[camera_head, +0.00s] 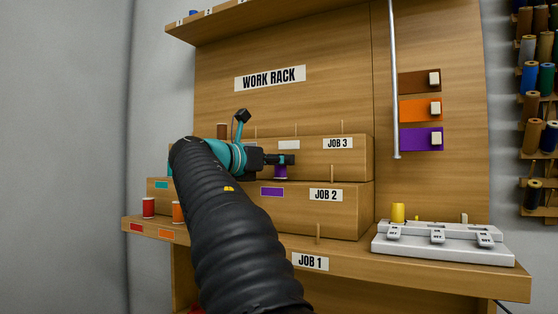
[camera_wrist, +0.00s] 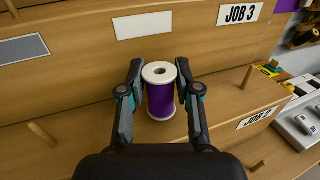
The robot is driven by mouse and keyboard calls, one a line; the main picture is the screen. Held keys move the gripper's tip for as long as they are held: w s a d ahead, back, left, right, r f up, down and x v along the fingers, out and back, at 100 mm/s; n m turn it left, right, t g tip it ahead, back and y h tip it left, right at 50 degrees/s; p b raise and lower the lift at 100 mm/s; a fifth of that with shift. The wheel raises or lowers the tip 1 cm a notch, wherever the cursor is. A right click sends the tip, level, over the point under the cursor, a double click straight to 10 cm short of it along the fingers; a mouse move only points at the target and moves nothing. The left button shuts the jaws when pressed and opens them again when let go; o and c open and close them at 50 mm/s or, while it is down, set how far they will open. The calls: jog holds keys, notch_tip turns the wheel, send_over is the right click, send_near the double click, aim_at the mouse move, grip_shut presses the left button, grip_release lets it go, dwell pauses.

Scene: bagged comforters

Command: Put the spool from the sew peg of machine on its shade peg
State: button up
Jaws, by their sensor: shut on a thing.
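A purple spool (camera_wrist: 160,100) with white ends is between the two fingers of my gripper (camera_wrist: 160,72), upright in the wrist view. In the head view the purple spool (camera_head: 281,173) hangs under my gripper (camera_head: 282,160), over the JOB 2 step (camera_head: 345,207) in front of the JOB 3 face. Whether its bottom touches the step or a peg is hidden. A purple patch (camera_head: 272,191) is on the JOB 2 front just below it.
Bare wooden pegs stand on the steps, one right of the spool (camera_wrist: 247,78) and one left (camera_wrist: 42,134). A red spool (camera_head: 149,207) and an orange spool (camera_head: 177,211) stand at the left. A metal pole (camera_head: 393,90) and coloured cards (camera_head: 420,110) are at the right.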

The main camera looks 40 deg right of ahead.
jog(key=shift+f, duration=0.25)
jog(key=o, duration=1.1)
jog(key=o, duration=0.6)
jog(key=a, duration=0.1)
jog(key=a+r+p, duration=0.1)
jog(key=a, duration=0.1)
jog(key=a+r+p, duration=0.1)
jog(key=a, duration=0.1)
jog(key=shift+s, duration=0.15)
dwell(0.3)
jog(key=a, duration=1.2)
jog(key=shift+s, duration=0.4)
